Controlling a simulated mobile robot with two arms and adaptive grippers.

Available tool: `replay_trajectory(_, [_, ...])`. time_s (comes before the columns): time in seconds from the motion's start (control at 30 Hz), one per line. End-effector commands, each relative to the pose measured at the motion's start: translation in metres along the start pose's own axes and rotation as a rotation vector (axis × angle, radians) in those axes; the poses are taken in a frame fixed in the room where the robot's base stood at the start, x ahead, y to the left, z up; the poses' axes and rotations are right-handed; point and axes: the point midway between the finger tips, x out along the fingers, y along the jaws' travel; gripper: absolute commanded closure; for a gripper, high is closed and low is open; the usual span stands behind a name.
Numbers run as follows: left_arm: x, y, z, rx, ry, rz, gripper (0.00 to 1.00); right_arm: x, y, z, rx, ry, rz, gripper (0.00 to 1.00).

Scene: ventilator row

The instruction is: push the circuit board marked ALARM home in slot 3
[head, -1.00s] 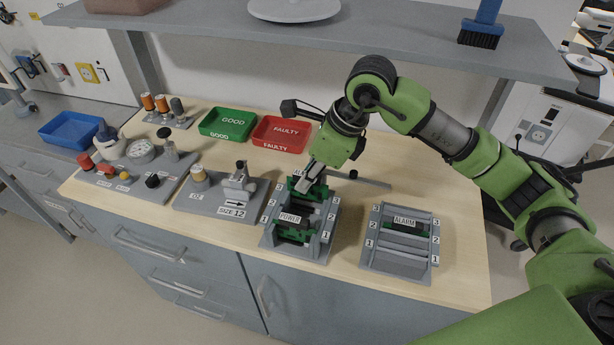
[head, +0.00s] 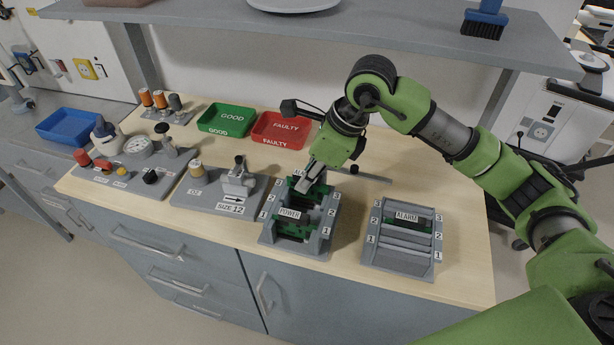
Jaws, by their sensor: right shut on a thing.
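My right gripper (head: 302,183) comes down over the back of the left rack (head: 268,234) and is shut on a green circuit board (head: 318,190) at the rear, by the marks 3. Only the first letters of its label show, seemingly "AL"; the gripper hides the rest. How deep this board sits cannot be told. A board marked POWER (head: 289,212) stands in front of it in the same rack. A board marked ALARM (head: 406,217) sits in the right rack (head: 400,262), near marks 3 and 2. My left gripper is not in view.
A green GOOD tray (head: 227,119) and a red FAULTY tray (head: 281,129) lie behind the left rack. A grey fixture marked SIZE 12 (head: 232,208) stands to its left. A shelf (head: 400,30) spans above. The bench is clear right of the right rack.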

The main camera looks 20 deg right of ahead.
Motion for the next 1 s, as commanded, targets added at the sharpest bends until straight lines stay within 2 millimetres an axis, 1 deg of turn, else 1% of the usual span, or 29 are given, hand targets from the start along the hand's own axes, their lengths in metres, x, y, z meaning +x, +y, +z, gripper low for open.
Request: replay_trajectory(1.0, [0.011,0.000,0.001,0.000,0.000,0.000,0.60,0.010,0.000,-0.004,0.000,0.000,0.000,1.00])
